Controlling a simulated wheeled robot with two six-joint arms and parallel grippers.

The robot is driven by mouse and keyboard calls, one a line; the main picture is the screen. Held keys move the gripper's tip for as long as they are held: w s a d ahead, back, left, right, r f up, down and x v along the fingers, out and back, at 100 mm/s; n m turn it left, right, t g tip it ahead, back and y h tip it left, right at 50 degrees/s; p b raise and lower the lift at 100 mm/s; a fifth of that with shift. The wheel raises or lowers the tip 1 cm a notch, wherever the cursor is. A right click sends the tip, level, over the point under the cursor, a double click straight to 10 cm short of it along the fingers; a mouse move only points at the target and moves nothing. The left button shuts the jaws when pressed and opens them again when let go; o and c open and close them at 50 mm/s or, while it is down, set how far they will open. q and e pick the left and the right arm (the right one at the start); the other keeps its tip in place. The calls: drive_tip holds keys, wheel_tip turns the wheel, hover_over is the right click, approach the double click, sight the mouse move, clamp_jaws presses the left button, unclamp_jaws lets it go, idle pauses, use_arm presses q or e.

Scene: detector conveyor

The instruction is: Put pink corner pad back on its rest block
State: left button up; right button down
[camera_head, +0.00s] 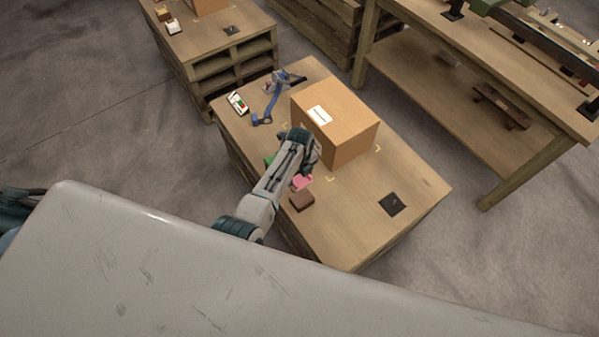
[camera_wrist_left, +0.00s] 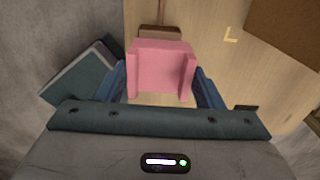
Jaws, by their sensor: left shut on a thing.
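The pink corner pad (camera_head: 302,182) is a small channel-shaped piece. It shows large in the left wrist view (camera_wrist_left: 160,67), between the blue fingers of my left gripper (camera_wrist_left: 163,88). The gripper (camera_head: 304,160) is shut on the pad, over the near left part of the pallet-like table. The brown block (camera_head: 301,201) lies on the table just in front of the pad in the head view. It also shows just beyond the pad in the left wrist view (camera_wrist_left: 160,32). The pad appears apart from it; its height is hard to tell. My right gripper is not in view.
A cardboard box (camera_head: 350,133) stands on the table (camera_head: 350,230) right behind the gripper, between yellow corner marks. A black square (camera_head: 392,204) lies to the right. A blue tool (camera_head: 271,104), a small white device (camera_head: 237,103) and a green item (camera_head: 269,160) lie at the left.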

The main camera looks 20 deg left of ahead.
use_arm(q)
drive_tip(key=b, duration=0.4)
hover_over(300, 194)
wheel_tip(300, 194, down, 6)
drive_tip(key=shift+a+f, duration=0.1)
drive_tip(key=shift+f, duration=0.05)
drive_tip(key=shift+f+b, duration=0.35)
drive_tip(key=shift+f, duration=0.2)
drive_tip(key=shift+f, duration=0.25)
drive_tip(key=shift+f+b, duration=1.65)
drive_tip(key=shift+f, duration=0.35)
drive_tip(key=o, duration=1.1)
drive_tip(key=shift+r, duration=0.1)
drive_tip(key=shift+r, duration=0.3)
wheel_tip(300, 194, up, 10)
drive_tip(key=shift+s+r, duration=0.1)
